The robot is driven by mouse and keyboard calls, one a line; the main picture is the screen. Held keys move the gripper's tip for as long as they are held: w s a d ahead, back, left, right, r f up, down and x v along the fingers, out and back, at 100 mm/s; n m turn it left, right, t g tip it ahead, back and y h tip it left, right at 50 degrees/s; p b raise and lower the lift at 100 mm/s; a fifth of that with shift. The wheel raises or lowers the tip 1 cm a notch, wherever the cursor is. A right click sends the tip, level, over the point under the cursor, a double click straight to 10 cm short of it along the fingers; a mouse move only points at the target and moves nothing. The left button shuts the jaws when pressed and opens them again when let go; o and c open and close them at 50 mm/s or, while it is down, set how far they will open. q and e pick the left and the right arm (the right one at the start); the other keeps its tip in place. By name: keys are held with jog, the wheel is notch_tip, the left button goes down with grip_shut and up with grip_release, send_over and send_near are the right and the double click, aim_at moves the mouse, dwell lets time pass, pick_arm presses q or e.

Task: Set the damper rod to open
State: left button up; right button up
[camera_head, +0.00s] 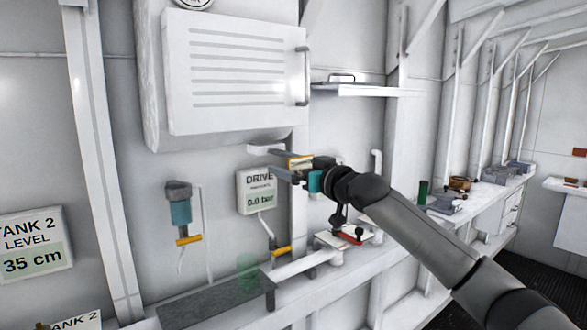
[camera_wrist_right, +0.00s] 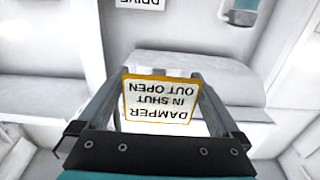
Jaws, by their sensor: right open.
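A yellow-edged plate (camera_wrist_right: 158,98) reading "DAMPER, IN SHUT, OUT OPEN" shows upside down in the wrist view. Its yellow edge (camera_head: 300,162) shows in the head view. My right gripper (camera_wrist_right: 162,76) is open, with one finger on each side of the plate; I cannot tell whether they touch it. In the head view my right gripper (camera_head: 262,160) reaches toward the wall from the right. The damper rod itself is not clearly visible, so I cannot tell how far it is out. My left gripper is not in view.
A louvred white cabinet (camera_head: 235,75) is above the gripper. A "DRIVE 0.0 bar" display (camera_head: 256,191) and a teal device with a yellow lever (camera_head: 180,207) are on the wall. A grey ledge (camera_head: 205,303) runs below. A workbench (camera_head: 475,205) with small items stands right.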

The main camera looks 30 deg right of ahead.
jog(key=shift+s+d+f+b, duration=0.1)
jog(key=shift+s+b, duration=0.25)
jog(key=shift+s, duration=0.25)
pick_arm(q)
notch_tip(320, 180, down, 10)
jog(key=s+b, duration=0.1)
jog(key=b, duration=0.7)
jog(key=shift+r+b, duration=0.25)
jog(key=shift+b, duration=0.1)
pick_arm(e)
jog(key=s+d, duration=0.1)
jog(key=s, duration=1.3)
